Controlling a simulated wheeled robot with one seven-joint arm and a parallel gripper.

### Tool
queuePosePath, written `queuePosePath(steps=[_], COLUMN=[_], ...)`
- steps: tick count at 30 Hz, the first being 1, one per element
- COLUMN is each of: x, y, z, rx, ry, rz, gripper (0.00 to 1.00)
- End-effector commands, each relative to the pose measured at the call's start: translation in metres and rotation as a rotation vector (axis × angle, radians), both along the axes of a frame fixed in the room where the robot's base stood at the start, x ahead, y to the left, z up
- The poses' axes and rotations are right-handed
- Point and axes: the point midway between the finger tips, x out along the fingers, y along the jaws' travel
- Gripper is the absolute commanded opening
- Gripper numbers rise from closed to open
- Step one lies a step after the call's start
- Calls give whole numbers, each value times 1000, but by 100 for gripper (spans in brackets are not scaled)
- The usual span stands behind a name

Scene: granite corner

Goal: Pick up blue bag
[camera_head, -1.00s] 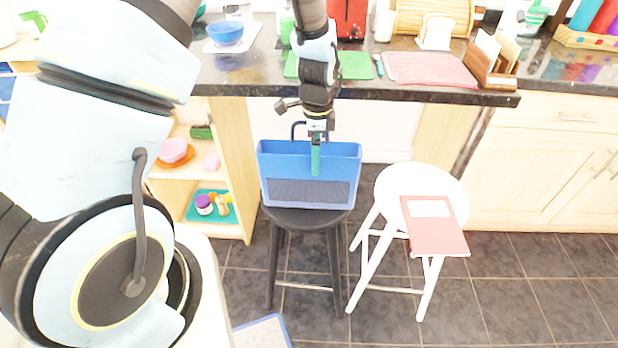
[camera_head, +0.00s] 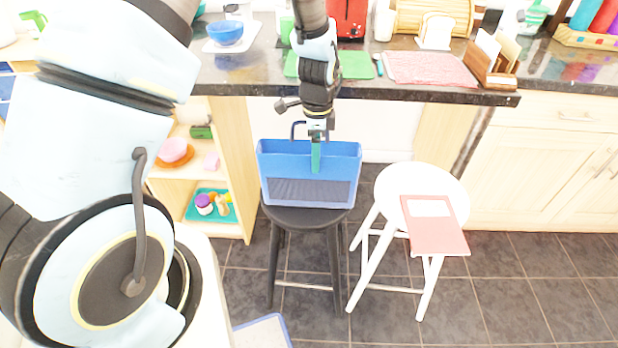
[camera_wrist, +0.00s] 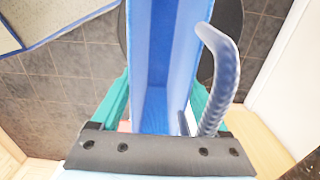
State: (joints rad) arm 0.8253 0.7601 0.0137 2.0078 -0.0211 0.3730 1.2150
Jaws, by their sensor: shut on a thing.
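The blue bag (camera_head: 280,163) stands upright on the seat of a black stool (camera_head: 283,216), with a dark panel on its front and a dark handle at its top. My gripper (camera_head: 316,158) comes down from above and is shut on the bag's upper part, with one green finger in front of the bag's near side. In the wrist view the bag (camera_wrist: 155,105) lies between my green gripper fingers (camera_wrist: 165,98). Its blue handle (camera_wrist: 226,80) rises at the right. The far finger is mostly hidden in the head view.
A wooden shelf (camera_head: 238,165) is at left. The granite counter (camera_head: 430,94) overhangs behind, carrying a pink mat, a green board and a red toaster.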

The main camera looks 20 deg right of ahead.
Motion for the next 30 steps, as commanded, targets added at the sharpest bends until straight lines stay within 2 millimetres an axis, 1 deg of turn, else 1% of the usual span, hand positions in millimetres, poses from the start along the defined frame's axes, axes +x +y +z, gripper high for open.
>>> queuePosePath(steps=[7, 11, 14, 21, 24, 27, 30], x=[0, 1, 1, 1, 1, 0, 0], y=[0, -1, -1, -1, -1, 0, 0], z=[1, 10, 24, 70, 85, 95, 99], rx=[-1, -3, -5, -5, -4, -2, -2], ry=[0, -2, -3, -2, -1, 0, 1], rz=[0, 0, 0, 0, 1, 1, 0], gripper=[0, 0, 0, 0, 0, 0, 0])
